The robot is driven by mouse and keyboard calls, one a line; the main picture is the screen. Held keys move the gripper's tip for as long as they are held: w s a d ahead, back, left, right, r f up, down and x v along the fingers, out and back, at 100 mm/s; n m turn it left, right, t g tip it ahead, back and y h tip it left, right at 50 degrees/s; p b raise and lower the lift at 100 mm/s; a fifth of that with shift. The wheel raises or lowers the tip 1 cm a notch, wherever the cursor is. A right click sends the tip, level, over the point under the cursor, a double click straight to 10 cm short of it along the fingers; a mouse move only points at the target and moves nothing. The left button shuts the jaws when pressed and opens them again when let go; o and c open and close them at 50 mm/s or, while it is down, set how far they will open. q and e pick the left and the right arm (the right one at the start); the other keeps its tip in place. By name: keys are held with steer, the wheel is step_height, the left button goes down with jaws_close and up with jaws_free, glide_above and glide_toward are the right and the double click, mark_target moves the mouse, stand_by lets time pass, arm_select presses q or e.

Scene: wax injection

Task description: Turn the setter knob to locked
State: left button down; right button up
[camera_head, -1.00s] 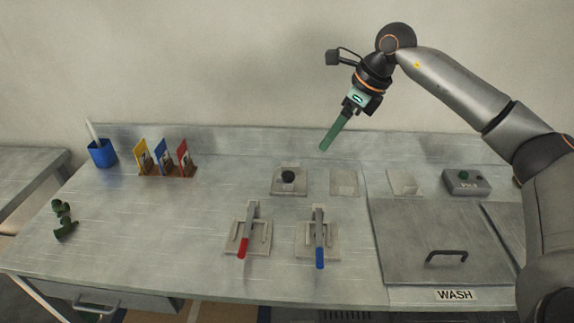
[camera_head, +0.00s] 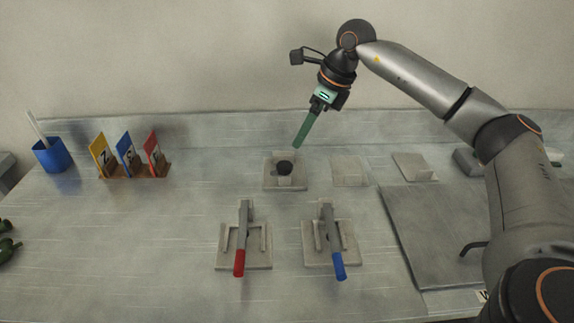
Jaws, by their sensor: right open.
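A round black knob (camera_head: 284,168) sits on a pale square plate (camera_head: 284,186) at the back middle of the bench; I take it to be the setter knob. Any marks for its setting are too small to read. My right gripper (camera_head: 299,144) hangs above and slightly right of the knob, its green fingers pointing down and a little left. It is open, holds nothing visible, and is apart from the knob. My left gripper is out of view.
A red-handled lever (camera_head: 240,262) and a blue-handled lever (camera_head: 338,265) stand in front on square plates. Pale blocks (camera_head: 349,171) are right of the knob. A card rack (camera_head: 133,173) and blue cup (camera_head: 49,155) are at left.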

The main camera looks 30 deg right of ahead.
mark_target(285, 165)
steer(key=x, duration=0.9)
steer(key=shift+w+f, duration=0.1)
steer(key=shift+f, duration=0.25)
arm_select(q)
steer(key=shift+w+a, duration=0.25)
arm_select(e)
steer(key=shift+w+a+f, duration=0.2)
steer(key=shift+w+f, duration=0.05)
steer(key=shift+f, duration=0.45)
steer(key=shift+c, duration=0.2)
jaws_close()
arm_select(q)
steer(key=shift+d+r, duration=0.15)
